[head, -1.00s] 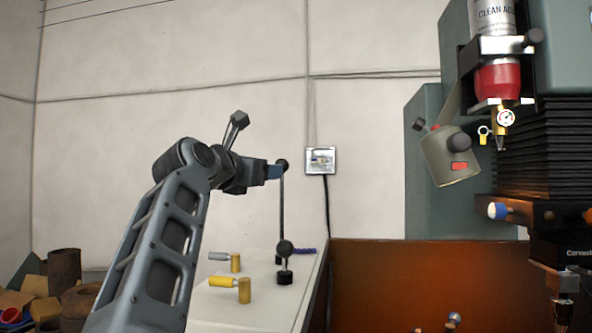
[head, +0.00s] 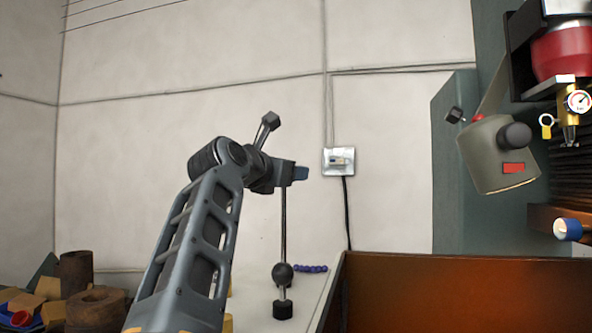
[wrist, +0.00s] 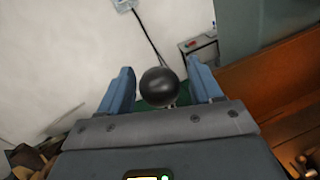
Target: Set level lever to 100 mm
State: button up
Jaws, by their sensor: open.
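The lever is a thin upright metal rod (head: 284,225). A larger dark ball (head: 283,274) sits low on it, above a small black foot (head: 283,311). Its top is hidden behind my gripper (head: 296,173) in the head view. In the wrist view a black ball knob (wrist: 158,86) is between the two blue fingers of my gripper (wrist: 161,88). The fingers are open, with a gap on each side of the knob. No scale or millimetre marking can be read.
A white worktop holds a purple segmented hose (head: 311,268). An orange-brown tray wall (head: 460,290) stands to the right, below a grey lamp-like housing (head: 498,155). A wall socket (head: 339,161) is behind. Rusty blocks and cylinders (head: 95,308) lie at lower left.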

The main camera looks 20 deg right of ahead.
jog(key=shift+w+d, duration=0.2)
jog(key=shift+d, duration=0.05)
grip_shut()
dwell(0.5)
